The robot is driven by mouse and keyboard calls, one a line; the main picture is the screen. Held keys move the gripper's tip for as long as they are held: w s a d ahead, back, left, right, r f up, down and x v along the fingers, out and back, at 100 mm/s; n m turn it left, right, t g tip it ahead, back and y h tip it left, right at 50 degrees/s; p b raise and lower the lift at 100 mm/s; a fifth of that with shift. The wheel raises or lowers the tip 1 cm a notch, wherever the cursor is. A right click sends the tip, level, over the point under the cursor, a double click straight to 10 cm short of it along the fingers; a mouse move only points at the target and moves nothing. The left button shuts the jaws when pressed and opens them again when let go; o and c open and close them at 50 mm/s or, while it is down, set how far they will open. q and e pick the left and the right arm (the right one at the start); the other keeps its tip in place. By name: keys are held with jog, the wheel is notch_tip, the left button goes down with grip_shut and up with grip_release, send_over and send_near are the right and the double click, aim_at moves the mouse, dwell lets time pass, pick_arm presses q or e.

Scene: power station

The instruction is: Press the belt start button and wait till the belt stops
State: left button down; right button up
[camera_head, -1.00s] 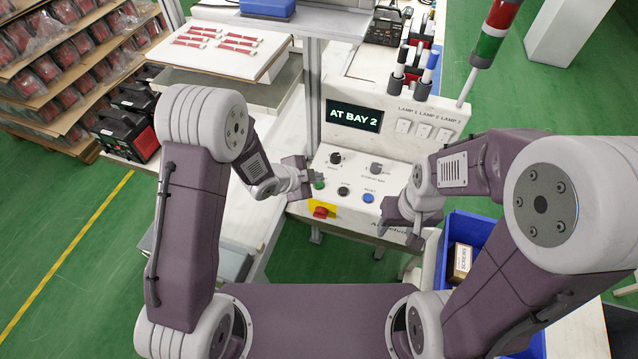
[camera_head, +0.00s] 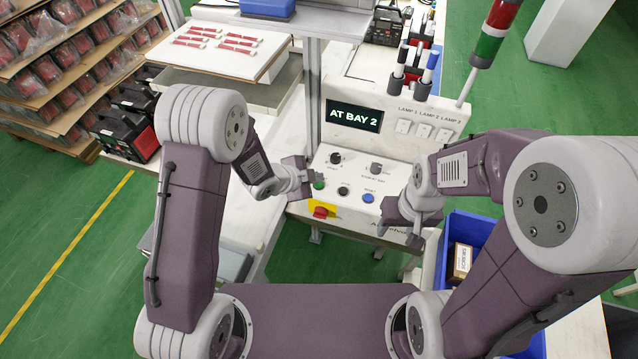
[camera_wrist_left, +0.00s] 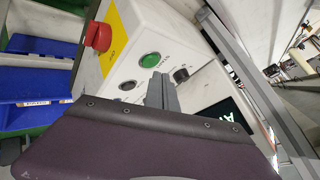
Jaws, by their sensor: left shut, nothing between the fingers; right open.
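The control panel (camera_head: 352,212) has a green button (camera_head: 319,184), a black button (camera_head: 343,190) and a blue button (camera_head: 368,198) in a row, with dark knobs above. In the left wrist view the green button (camera_wrist_left: 150,60) is round and looks lit. My left gripper (camera_head: 308,176) is shut and empty, close by the green button; I cannot tell whether it touches. Its fingers show in the left wrist view (camera_wrist_left: 161,88), beside the button. The display (camera_head: 354,116) reads "AT BAY 2". My right gripper (camera_head: 386,222) is open at the panel's right side, apart from the buttons.
A red emergency stop (camera_head: 322,211) on a yellow plate sits at the panel's lower left. A metal post (camera_head: 312,95) rises behind the left gripper. A blue bin (camera_head: 474,228) with a screws box stands at the right. A signal tower (camera_head: 490,40) stands behind.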

pick_arm(q)
jog(key=shift+f, duration=0.15)
jog(key=shift+f+b, duration=0.3)
jog(key=shift+b, duration=0.15)
